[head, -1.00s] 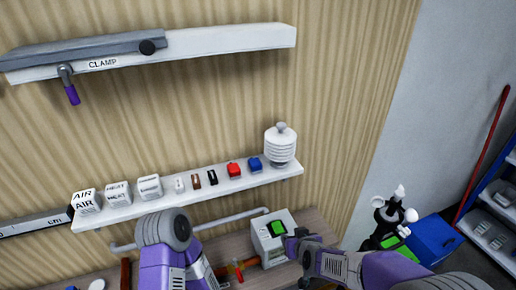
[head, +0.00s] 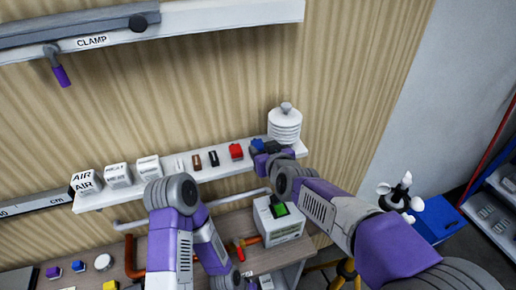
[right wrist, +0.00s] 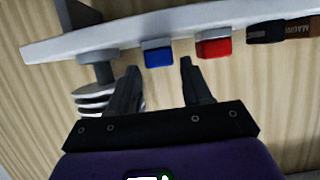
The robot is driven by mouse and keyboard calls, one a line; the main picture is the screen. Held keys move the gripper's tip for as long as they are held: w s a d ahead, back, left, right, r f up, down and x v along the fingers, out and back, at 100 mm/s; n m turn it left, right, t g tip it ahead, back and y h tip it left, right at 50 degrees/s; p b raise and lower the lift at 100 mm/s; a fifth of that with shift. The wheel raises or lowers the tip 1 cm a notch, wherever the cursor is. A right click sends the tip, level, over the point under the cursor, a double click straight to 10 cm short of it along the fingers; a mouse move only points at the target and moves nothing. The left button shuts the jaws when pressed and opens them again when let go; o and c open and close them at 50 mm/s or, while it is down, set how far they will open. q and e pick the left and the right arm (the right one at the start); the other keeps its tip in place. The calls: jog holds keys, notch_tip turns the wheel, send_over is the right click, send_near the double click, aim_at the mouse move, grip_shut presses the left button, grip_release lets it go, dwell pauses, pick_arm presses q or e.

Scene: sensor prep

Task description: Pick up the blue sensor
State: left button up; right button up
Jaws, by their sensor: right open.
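The blue sensor (head: 257,144) is a small blue block on a white wall shelf, at the right end of a row of small parts. In the head view my right gripper (head: 270,148) is at the shelf beside it and partly covers it. In the right wrist view the blue sensor (right wrist: 158,54) shows just beyond the fingertips, in line with the gap between them. My right gripper (right wrist: 160,68) is open with nothing between its fingers. My left arm is folded at the lower middle of the head view; its gripper does not show.
The red sensor (right wrist: 213,47) sits close beside the blue one. A white ribbed shield (head: 285,124) stands on the shelf's other side of it. The white shelf (head: 130,192) also holds labelled blocks. Below are a bench and a white box with a green screen (head: 280,222).

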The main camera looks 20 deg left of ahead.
jog(key=shift+w+a+f, duration=0.3)
jog(key=shift+w+a, duration=0.1)
jog(key=shift+w, duration=0.15)
jog(key=shift+r, duration=0.1)
jog(key=c, duration=0.8)
